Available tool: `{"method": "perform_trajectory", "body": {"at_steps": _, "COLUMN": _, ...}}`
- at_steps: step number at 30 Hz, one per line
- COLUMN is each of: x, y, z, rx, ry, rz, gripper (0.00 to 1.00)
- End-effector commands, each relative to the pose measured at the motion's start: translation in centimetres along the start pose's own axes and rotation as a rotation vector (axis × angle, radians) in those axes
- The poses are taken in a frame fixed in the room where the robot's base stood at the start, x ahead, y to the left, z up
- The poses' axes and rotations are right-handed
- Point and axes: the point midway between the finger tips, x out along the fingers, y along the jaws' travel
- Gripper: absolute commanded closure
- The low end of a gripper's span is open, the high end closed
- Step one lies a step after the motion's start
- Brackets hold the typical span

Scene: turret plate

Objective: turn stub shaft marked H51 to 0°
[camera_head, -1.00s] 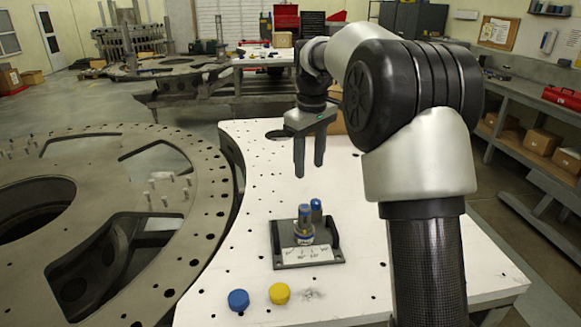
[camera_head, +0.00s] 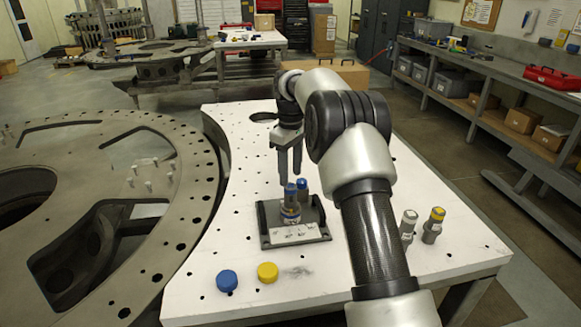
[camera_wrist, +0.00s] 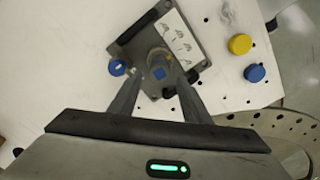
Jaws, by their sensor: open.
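A dark fixture plate (camera_head: 268,240) with a white angle card (camera_head: 295,234) lies on the white table. On it stands a blue-topped stub shaft (camera_head: 290,208) in a pale collar; the H51 mark is not readable. A second blue-topped post (camera_head: 302,188) stands just behind it. My gripper (camera_head: 290,170) is open, pointing down above the fixture. In the wrist view the fingers (camera_wrist: 158,72) appear on either side of the shaft's square blue top (camera_wrist: 159,73); contact cannot be told. The second post (camera_wrist: 117,67) is outside the fingers, to the left.
A blue cap (camera_head: 227,281) and a yellow cap (camera_head: 267,272) lie in front of the fixture. Two loose shafts, grey-topped (camera_head: 408,224) and yellow-topped (camera_head: 433,225), stand at right. A large drilled ring (camera_head: 185,215) is on the left. The white table (camera_head: 235,130) has free room behind the fixture.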

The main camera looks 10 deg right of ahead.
Motion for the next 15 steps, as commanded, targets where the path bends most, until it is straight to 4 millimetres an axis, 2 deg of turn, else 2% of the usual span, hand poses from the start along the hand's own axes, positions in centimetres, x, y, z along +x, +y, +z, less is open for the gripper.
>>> {"method": "perform_trajectory", "body": {"at_steps": 1, "x": 1.0, "y": 0.0, "z": 0.0, "rx": 0.000, "ry": 0.000, "rz": 0.000, "gripper": 0.56}}
{"method": "perform_trajectory", "body": {"at_steps": 15, "x": 4.2, "y": 0.0, "z": 0.0, "rx": 0.001, "ry": 0.000, "rz": 0.000, "gripper": 0.56}}
